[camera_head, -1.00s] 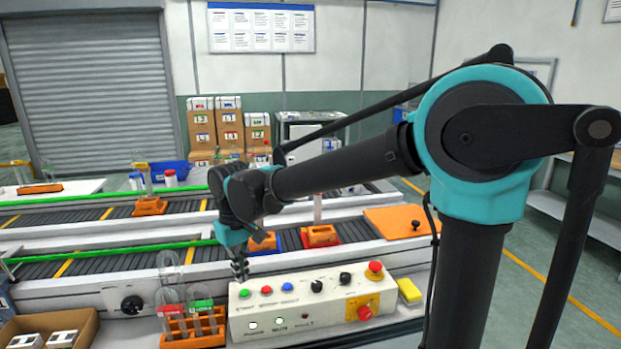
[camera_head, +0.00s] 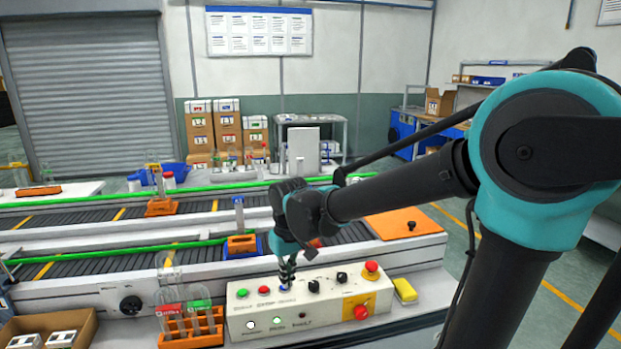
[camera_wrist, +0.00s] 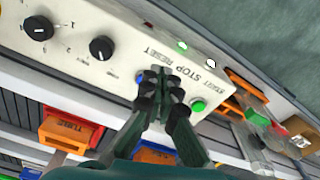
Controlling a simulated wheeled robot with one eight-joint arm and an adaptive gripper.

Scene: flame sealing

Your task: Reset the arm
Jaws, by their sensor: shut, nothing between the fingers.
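The white control box (camera_head: 255,322) stands at the front of the bench. Its buttons are green (camera_head: 242,293), red (camera_head: 264,291) and blue (camera_head: 285,287), with printed labels reading START, STOP and RESET in the wrist view. My gripper (camera_head: 287,274) points down at the blue button in the head view, shut and empty. In the wrist view my gripper (camera_wrist: 163,80) hides the red button; the blue button (camera_wrist: 140,77) shows beside the fingertips and the green button (camera_wrist: 198,106) at the right. I cannot tell whether the fingertips touch the panel.
Two black knobs (camera_head: 314,286), a red mushroom button (camera_head: 371,268) and a yellow block (camera_head: 405,290) are at the box's right. An orange rack (camera_head: 190,328) with tubes stands left. Conveyors with an orange carrier (camera_head: 242,246) run behind. A cardboard box (camera_head: 78,320) sits front left.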

